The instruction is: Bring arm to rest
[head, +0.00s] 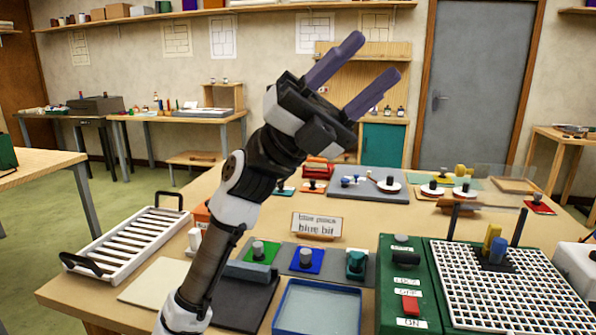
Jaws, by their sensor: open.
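My gripper (359,76) is raised above the workbench (75,290) in the head view, its two purple fingers spread apart and pointing up to the right. Nothing is between the fingers. My arm rises from the bottom of the view, left of centre, and hides part of the bench behind it. The gripper is clear of everything on the bench.
A white slatted rack (140,240) stands at the left. A green machine with a white grid (510,290) fills the right.

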